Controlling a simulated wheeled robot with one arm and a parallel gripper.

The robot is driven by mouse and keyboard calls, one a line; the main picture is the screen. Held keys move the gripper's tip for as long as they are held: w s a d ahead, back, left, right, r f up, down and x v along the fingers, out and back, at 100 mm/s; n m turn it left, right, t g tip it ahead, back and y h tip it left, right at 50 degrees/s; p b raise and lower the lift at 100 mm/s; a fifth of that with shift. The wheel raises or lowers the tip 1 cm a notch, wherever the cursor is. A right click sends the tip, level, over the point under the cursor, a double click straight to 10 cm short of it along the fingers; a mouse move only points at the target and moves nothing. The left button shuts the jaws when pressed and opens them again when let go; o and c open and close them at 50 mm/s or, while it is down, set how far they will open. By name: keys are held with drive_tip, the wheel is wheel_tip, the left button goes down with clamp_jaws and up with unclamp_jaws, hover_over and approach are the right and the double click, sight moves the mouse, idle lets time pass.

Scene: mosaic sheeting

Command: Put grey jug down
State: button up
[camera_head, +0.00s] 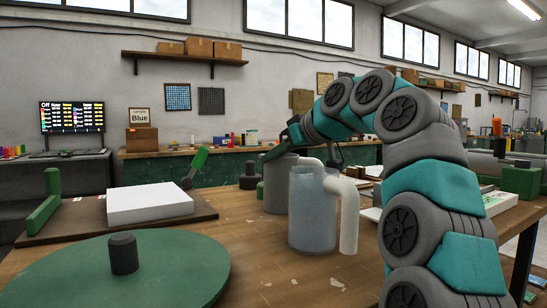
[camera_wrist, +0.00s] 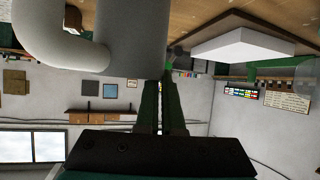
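The grey jug (camera_head: 277,190) is an upright, opaque cylinder near the middle of the worktable, partly hidden behind a translucent bluish jug (camera_head: 312,215). Its base looks at table height, but I cannot tell whether it touches. In the wrist view, which is upside down, the grey jug (camera_wrist: 130,40) fills the top, with its thick handle (camera_wrist: 45,45) to the left. My gripper (camera_head: 276,150) reaches down to its rim from above. Its dark green fingers (camera_wrist: 160,85) are close together with a thin gap at the rim, apparently pinching the wall. The exact contact is hidden.
The bluish jug stands close in front of the grey one, its pale handle (camera_head: 349,220) to the right. A green round disc (camera_head: 180,265) with a dark knob lies front left. A white slab (camera_head: 148,203) lies on a dark board behind. Some table front of the jugs is clear.

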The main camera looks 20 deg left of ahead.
drive_tip(key=o, duration=0.4)
drive_tip(key=shift+r, duration=0.2)
drive_tip(key=v, duration=1.2)
drive_tip(key=shift+f+p, duration=0.1)
drive_tip(key=shift+p, duration=0.25)
